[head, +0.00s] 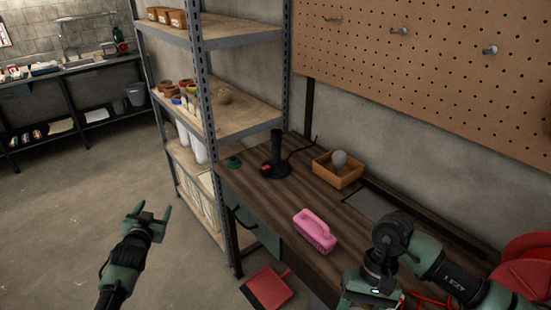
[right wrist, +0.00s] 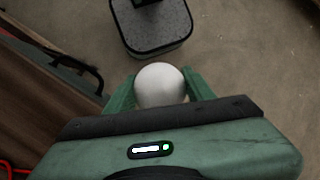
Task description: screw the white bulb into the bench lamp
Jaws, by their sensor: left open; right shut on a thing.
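The white bulb (right wrist: 160,85) is between the two green fingers of my right gripper (right wrist: 158,76) in the right wrist view, over the floor beside the bench. In the head view my right wrist is low at the right; its fingers and the bulb are out of sight. The black bench lamp (head: 278,158) stands upright at the far left end of the bench, with a round base and a red part beside its stem. No bulb shows on its top. My left gripper (head: 152,210) is open and empty over the floor, left of the bench.
A grey bulb (head: 340,160) stands in a wooden box (head: 326,170) right of the lamp. A metal shelf (head: 204,110) rises behind the bench's left end. A red dustpan (head: 268,288) is on the floor.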

